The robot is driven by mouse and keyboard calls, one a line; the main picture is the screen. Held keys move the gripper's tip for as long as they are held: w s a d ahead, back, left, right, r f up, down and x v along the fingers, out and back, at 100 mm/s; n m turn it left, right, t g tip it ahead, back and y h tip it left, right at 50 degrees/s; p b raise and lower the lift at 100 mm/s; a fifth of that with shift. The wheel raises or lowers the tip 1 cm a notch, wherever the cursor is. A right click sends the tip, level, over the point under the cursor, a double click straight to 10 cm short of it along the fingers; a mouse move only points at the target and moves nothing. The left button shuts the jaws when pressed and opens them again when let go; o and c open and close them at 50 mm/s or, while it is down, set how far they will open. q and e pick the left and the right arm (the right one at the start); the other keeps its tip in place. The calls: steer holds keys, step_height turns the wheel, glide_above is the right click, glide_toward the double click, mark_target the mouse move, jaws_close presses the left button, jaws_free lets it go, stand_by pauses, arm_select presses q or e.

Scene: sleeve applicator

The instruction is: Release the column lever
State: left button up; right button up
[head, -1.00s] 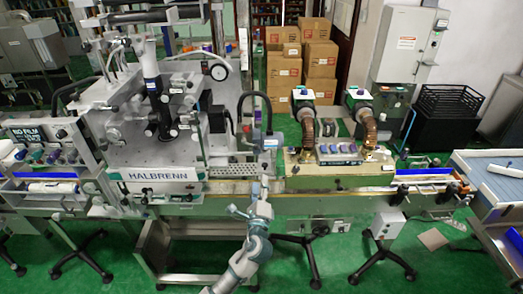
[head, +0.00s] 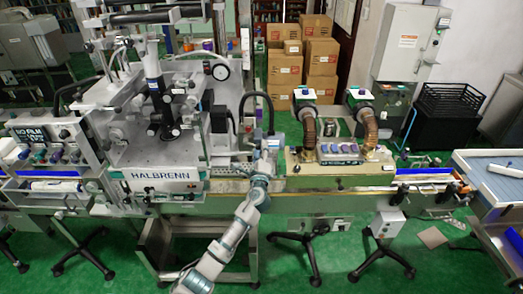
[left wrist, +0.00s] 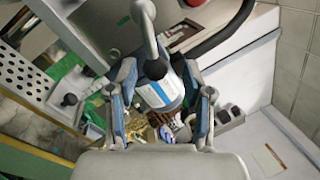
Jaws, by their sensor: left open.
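My left gripper (head: 267,158) is in front of the black column with the looped hose (head: 246,108), at the right end of the HALBRENN machine. In the left wrist view my left gripper (left wrist: 165,90) is open, with one finger on each side of a cylinder with white and blue bands (left wrist: 158,88). A bent grey bar (left wrist: 146,30) runs down to this cylinder. I cannot tell whether this is the column lever, or whether the fingers touch it. The lever is not clearly made out in the head view. My right gripper is not in view.
The HALBRENN machine (head: 160,174) stands left of my gripper. A perforated metal plate (left wrist: 30,80) and a black hose (left wrist: 222,38) are close by in the wrist view. The conveyor unit with two hoses (head: 340,168) is to the right.

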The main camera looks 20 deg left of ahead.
arm_select(q)
steer(key=shift+a+f, duration=0.1)
steer(key=shift+a, duration=0.6)
steer(key=shift+c, duration=1.2)
steer(key=shift+a+f, duration=0.1)
steer(key=shift+a, duration=0.2)
jaws_close()
steer(key=shift+d, duration=0.55)
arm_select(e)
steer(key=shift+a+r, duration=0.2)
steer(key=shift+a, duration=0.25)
arm_select(q)
steer(key=shift+f, duration=0.1)
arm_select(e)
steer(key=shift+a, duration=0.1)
